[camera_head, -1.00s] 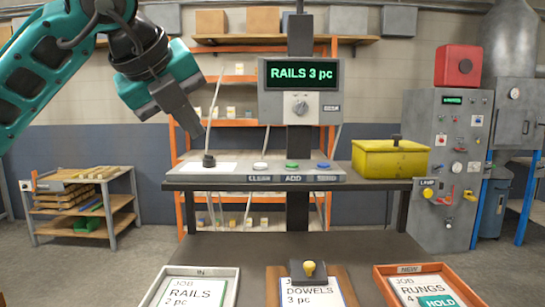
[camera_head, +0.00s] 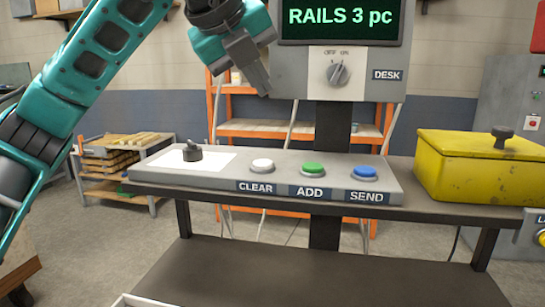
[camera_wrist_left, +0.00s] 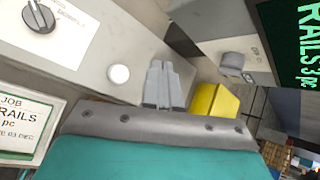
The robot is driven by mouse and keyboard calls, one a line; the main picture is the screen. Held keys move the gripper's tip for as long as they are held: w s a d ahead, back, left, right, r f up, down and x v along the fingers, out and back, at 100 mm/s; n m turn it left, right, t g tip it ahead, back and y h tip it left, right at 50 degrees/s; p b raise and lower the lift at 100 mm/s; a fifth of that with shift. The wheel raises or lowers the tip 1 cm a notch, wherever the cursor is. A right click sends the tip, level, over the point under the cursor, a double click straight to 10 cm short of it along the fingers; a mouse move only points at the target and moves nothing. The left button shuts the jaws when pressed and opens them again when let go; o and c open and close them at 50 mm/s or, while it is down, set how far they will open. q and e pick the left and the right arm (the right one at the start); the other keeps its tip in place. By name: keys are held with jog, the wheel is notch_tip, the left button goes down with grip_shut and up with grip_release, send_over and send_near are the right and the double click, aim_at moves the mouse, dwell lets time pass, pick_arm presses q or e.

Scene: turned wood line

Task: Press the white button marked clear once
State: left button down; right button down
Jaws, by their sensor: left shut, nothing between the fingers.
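The white button (camera_head: 262,165) sits above the label CLEAR on a grey sloped panel (camera_head: 215,180), left of a green button (camera_head: 313,170) marked ADD and a blue button (camera_head: 364,173) marked SEND. My left gripper (camera_head: 263,88) is shut and empty, pointing down in the air above the white button, apart from it. In the left wrist view the shut fingers (camera_wrist_left: 163,82) show beside the white button (camera_wrist_left: 119,74); the green and blue buttons are not visible there. My right gripper is not in view.
A screen (camera_head: 340,20) reading RAILS 3 pc, with a dial (camera_head: 338,74) below, stands behind the panel. A black knob (camera_head: 192,152) stands on a white sheet at the panel's left. A yellow box (camera_head: 475,170) is at the right.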

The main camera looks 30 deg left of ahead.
aim_at(259, 163)
pick_arm(q)
jog(key=shift+s, duration=0.2)
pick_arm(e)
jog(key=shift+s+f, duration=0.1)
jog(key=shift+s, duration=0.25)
